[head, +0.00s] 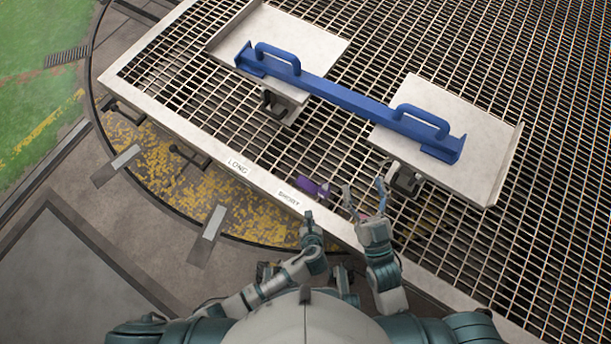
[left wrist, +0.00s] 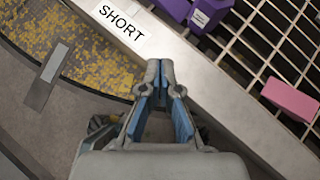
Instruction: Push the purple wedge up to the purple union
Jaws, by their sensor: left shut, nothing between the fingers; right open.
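Two purple pieces show close together on the grating just inside the frame's near edge. One is a plain purple block (head: 307,188), at the top of the left wrist view (left wrist: 174,8). The other is a darker purple piece with a small white label (left wrist: 208,13), partly cut off there. I cannot tell which is the wedge and which the union, nor whether they touch. My left gripper (head: 308,214) is shut and empty, on the near side of the purple pieces by the SHORT label; its blue-padded fingers show in the wrist view (left wrist: 160,68). My right gripper (head: 364,187) is open, to their right.
A pink block (left wrist: 290,101) lies on the grating to the right of the purple pieces. A long blue bar with two handles (head: 340,95) spans two pale plates beyond. LONG (head: 238,167) and SHORT (head: 289,200) labels sit on the pale frame edge.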

